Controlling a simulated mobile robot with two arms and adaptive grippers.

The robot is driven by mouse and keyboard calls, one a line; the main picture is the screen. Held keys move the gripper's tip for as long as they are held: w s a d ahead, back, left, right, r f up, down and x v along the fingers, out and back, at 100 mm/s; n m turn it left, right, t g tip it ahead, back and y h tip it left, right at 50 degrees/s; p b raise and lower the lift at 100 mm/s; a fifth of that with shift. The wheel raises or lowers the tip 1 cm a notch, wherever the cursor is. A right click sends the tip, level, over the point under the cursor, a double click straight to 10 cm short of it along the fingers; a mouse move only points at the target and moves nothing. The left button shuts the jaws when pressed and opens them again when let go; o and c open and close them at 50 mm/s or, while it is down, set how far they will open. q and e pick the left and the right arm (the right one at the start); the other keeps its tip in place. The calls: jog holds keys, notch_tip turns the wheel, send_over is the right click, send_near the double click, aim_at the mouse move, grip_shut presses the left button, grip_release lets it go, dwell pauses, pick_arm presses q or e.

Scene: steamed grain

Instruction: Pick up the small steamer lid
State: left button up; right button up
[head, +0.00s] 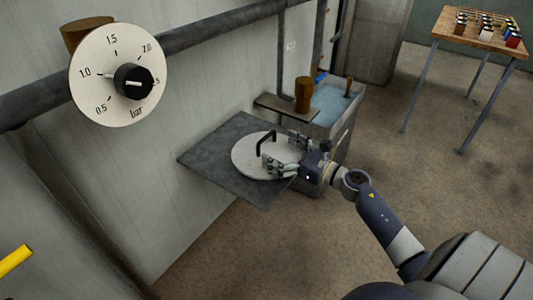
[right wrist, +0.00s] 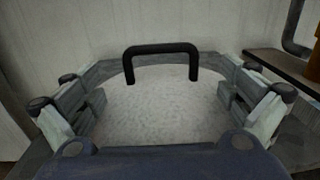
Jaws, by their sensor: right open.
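The small steamer lid (head: 246,158) is a pale round disc with a black bar handle (head: 265,141) standing up from it. It lies on a dark grey shelf plate (head: 210,150) fixed at the wall. My right gripper (head: 270,158) is over the right part of the lid, with its fingers apart and pointing toward the handle. In the right wrist view the lid (right wrist: 160,115) fills the middle. The handle (right wrist: 160,48) stands beyond and between the two open fingers, apart from both. My left gripper is not in view.
A basin with blue water (head: 328,103) stands behind the lid, beside a small shelf (head: 284,109) with a brown cup (head: 303,94). A pressure dial (head: 117,75) and a grey pipe (head: 215,34) are on the wall. A wooden table (head: 478,30) stands far right. The floor between is clear.

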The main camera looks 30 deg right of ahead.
aim_at(267, 138)
jog(key=x, duration=0.4)
jog(key=shift+w+r, duration=0.25)
jog(key=shift+w, duration=0.1)
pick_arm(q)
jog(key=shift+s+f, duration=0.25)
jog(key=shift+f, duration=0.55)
pick_arm(e)
jog(key=c, duration=1.5)
